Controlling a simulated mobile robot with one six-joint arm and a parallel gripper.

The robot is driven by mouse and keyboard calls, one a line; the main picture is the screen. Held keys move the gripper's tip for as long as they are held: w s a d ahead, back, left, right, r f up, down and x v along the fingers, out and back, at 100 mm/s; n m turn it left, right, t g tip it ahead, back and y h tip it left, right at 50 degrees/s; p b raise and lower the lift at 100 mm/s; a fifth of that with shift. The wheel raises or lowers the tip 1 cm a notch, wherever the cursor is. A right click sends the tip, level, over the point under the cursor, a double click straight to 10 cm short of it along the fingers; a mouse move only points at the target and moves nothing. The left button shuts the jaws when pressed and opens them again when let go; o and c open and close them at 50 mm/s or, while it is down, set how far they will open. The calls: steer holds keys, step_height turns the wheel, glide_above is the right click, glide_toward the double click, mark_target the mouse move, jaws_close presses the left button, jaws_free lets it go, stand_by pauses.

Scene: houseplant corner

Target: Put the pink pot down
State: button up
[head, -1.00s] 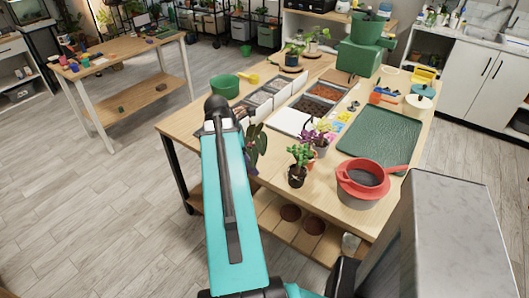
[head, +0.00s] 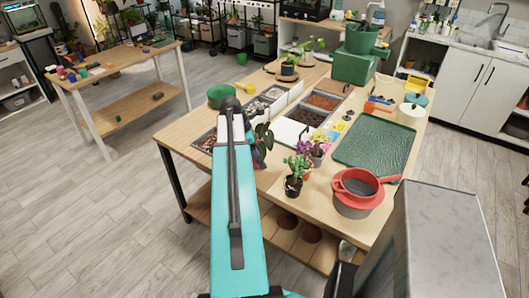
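My teal arm (head: 236,200) reaches forward over the left part of the wooden bench. Its links hide my gripper, so I cannot see the fingers or what is between them. A plant with large dark green leaves (head: 264,135) shows just right of the arm's far end. Its pot is mostly hidden, and I cannot tell whether it is held or whether it is the pink pot. Right of it stand a leafy green plant in a dark pot (head: 293,187) and a purple-leaved plant (head: 318,143) in a reddish pot (head: 316,159).
The wooden bench (head: 275,183) has a green mat (head: 375,145), a red sieve on a grey pot (head: 352,208), soil trays (head: 308,117) and a green bowl (head: 220,97). Bare wood lies around the two small plants. A second table (head: 130,58) stands back left.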

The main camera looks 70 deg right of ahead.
steer(key=d, duration=0.2)
steer(key=d+p, duration=0.1)
steer(key=d, duration=0.2)
steer(key=shift+s+d+f+p, duration=0.1)
steer(key=shift+d+f+p, duration=0.2)
steer(key=shift+d, duration=0.1)
steer(key=shift+f, duration=0.1)
steer(key=shift+f+p, duration=0.8)
steer(key=shift+f, duration=0.85)
steer(key=shift+f, duration=0.15)
steer(key=o, duration=1.3)
steer(key=shift+r, duration=0.25)
steer(key=shift+b+v, duration=1.9)
steer(key=shift+v, duration=4)
steer(key=shift+a, duration=0.1)
